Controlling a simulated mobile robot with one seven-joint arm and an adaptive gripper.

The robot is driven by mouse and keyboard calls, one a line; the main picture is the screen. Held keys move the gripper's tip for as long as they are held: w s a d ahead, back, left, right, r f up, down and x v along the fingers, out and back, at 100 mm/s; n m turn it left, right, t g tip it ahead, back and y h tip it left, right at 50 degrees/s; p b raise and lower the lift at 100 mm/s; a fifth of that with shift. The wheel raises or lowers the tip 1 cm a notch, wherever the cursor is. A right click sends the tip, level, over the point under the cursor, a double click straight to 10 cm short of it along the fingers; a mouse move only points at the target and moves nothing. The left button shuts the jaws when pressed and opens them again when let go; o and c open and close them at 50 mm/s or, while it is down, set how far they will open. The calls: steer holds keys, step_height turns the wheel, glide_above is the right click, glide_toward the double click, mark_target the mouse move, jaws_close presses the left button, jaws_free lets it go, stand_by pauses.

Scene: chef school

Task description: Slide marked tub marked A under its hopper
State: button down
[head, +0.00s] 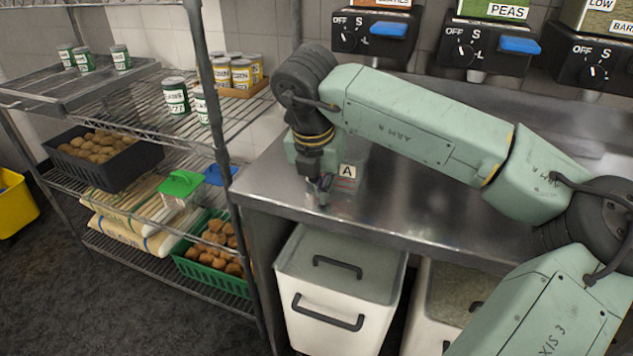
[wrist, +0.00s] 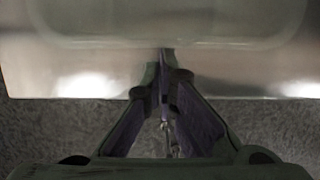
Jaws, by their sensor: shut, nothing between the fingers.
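The clear tub marked A (head: 348,183) stands on the steel counter, near its front left part. Its label and red lines face the front, and my arm hides part of it. In the wrist view a pale, rounded tub outline (wrist: 215,22) fills the top. My gripper (head: 322,197) points down just left of and in front of the tub. In the wrist view the gripper (wrist: 164,62) has its fingertips together at the tub's near side; I cannot tell whether they touch it.
The steel counter (head: 420,215) is bare right of the tub, below my arm. White lidded bins (head: 340,285) stand under it. A wire shelf (head: 150,105) with cans, crates and a green-lidded tub (head: 180,188) stands left. A yellow bin (head: 14,205) is at the far left.

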mark_target(352, 136)
steer(key=shift+w+d, duration=0.1)
steer(key=shift+w, duration=0.2)
steer(key=shift+w, duration=0.2)
steer(key=w+d, duration=0.2)
steer(key=w, duration=0.4)
steer(key=w+d, duration=0.2)
steer(key=w, duration=0.4)
steer(key=w+d+b, duration=0.1)
steer(key=w+d, duration=0.1)
steer(key=w, duration=0.4)
steer(key=shift+w+d+f, duration=0.1)
steer(key=shift+w+d, duration=0.05)
steer(key=shift+w, duration=0.25)
steer(key=shift+s, duration=0.15)
steer(key=shift+s, duration=0.1)
